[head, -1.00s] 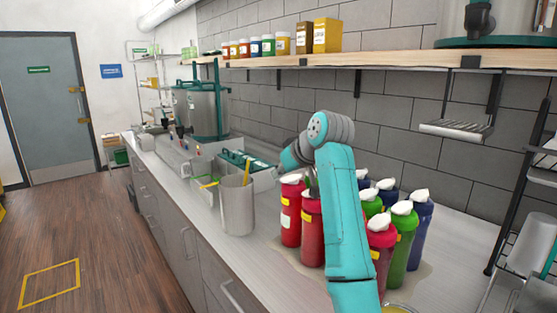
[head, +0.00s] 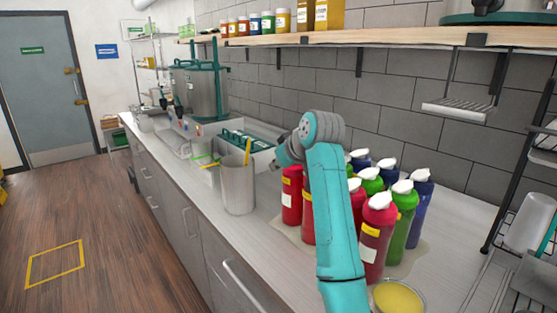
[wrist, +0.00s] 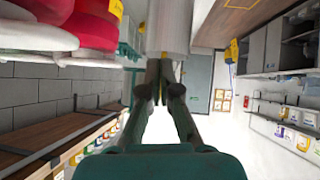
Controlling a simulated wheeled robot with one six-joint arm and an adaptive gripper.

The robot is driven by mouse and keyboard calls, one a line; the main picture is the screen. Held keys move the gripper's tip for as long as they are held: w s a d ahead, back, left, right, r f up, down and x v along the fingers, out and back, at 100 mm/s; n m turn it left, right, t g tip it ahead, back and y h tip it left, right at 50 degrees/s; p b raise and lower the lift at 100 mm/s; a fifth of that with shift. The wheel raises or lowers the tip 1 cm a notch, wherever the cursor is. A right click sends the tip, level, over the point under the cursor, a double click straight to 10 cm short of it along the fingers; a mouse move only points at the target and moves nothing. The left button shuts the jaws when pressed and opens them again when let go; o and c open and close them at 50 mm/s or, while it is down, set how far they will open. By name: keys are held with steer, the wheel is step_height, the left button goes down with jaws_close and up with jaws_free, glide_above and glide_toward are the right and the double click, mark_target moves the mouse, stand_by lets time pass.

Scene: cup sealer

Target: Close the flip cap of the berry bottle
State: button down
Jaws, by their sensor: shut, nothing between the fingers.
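Several red bottles, which may include the berry bottle, stand in the group on the counter. The front red bottle (head: 375,240) is upright with a white cap (head: 380,200). In the wrist view, red bottles (wrist: 85,25) with white caps (wrist: 35,37) are at the upper left, apart from the fingers.
Green bottles (head: 403,235) and blue bottles (head: 420,215) stand close to the red ones. A grey pitcher (head: 238,190) stands left of them; it also shows beyond my fingertips in the wrist view (wrist: 168,25). A yellow-filled bowl (head: 397,298) is in front. A wooden shelf (head: 400,37) runs above.

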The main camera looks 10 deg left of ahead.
steer(key=shift+r, duration=0.25)
